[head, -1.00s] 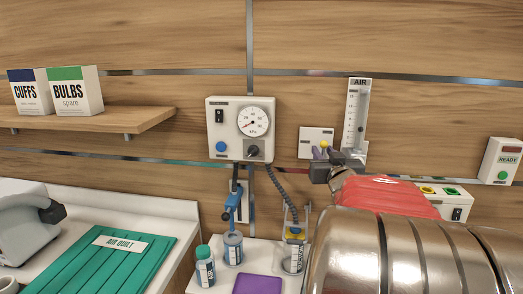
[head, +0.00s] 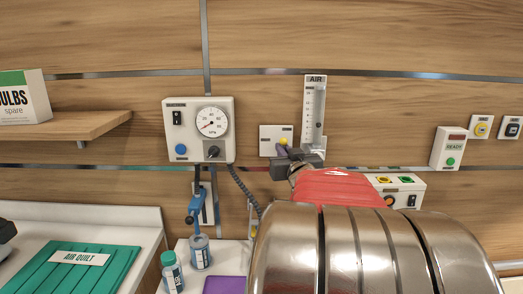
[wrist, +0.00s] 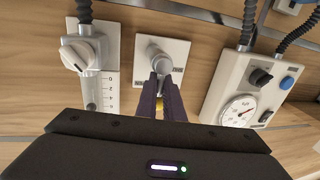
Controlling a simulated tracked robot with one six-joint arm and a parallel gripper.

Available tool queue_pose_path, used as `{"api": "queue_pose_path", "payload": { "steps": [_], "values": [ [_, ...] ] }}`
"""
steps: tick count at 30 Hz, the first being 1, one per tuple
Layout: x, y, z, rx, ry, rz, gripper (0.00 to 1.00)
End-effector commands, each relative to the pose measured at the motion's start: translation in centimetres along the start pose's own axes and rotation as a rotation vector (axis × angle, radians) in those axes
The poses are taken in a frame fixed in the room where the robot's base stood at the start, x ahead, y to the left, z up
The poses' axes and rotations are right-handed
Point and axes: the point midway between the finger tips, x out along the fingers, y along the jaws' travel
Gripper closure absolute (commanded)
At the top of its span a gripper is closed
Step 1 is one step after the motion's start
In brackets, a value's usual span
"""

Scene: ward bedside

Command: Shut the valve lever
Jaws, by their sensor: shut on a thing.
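The valve is a small white wall plate (head: 265,133) in the head view, with a yellow-ended lever (head: 283,141) at its front. My gripper (head: 283,149) is at this plate, its purple fingers shut on the lever. In the wrist view, which is upside down, the plate (wrist: 181,58) carries a round grey valve body (wrist: 158,50). My fingers (wrist: 161,92) reach up to it, with a bit of yellow (wrist: 159,106) showing between them. The fingers hide most of the lever, so its angle is hard to tell.
An AIR flowmeter (head: 314,110) stands close right of the plate, and a gauge box (head: 228,140) hangs to its left. A control box (head: 401,190) and a READY box (head: 449,148) are at right. Bottles (head: 172,273) stand below left.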

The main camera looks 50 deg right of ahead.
Motion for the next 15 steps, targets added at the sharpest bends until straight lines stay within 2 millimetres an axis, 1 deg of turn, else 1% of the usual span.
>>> {"api": "queue_pose_path", "payload": {
  "steps": [8,15],
  "values": [
    [-0.06,-0.34,0.04,-0.07,-0.015,0.0,1.0],
    [0.04,-0.96,0.14,-0.218,-0.044,-0.004,1.0]
  ]
}}
